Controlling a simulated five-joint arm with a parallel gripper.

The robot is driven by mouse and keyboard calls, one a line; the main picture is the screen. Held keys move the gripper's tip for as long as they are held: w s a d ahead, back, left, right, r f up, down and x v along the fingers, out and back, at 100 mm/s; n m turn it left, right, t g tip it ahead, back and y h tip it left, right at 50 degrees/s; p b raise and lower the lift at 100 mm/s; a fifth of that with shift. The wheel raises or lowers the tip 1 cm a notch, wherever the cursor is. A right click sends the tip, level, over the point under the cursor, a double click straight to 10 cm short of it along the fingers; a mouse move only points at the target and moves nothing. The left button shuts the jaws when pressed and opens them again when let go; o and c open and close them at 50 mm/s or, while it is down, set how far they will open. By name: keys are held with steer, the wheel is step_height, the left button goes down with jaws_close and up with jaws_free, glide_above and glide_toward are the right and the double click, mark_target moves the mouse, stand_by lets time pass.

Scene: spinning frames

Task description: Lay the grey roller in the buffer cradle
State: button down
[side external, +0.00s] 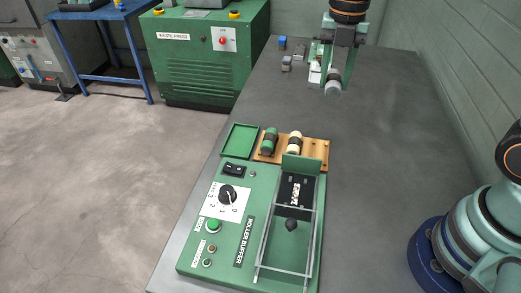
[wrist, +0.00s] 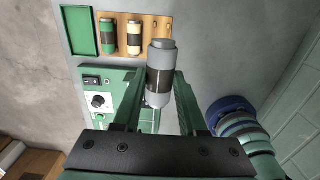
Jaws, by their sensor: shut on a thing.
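The grey roller (wrist: 161,62) has a dark band round its middle and is held between the fingers of my gripper (wrist: 160,90) in the wrist view. In the side external view my gripper (side external: 333,80) is above the far part of the bench, with the roller's light grey end (side external: 333,89) showing below it. The green roller buffer machine (side external: 235,215) stands on the near part of the bench, well apart from the gripper. Its right side has a clear guard frame (side external: 262,245) and a black panel (side external: 296,190); I cannot clearly make out the cradle.
A wooden rack (side external: 316,152) behind the machine holds a green roller (side external: 269,140) and a cream roller (side external: 294,143). An empty green tray (side external: 238,140) is left of it. Small blue and grey blocks (side external: 286,63) lie near the far gripper. The bench right of the machine is clear.

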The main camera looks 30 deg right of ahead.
steer(key=s+a+r, duration=0.2)
steer(key=a, duration=0.4)
glide_above(295, 195)
step_height(295, 195, down, 14)
steer(key=shift+d+f, duration=0.1)
steer(key=shift+f, duration=2.3)
steer(key=shift+f, duration=0.1)
steer(key=shift+c, duration=2.3)
jaws_free()
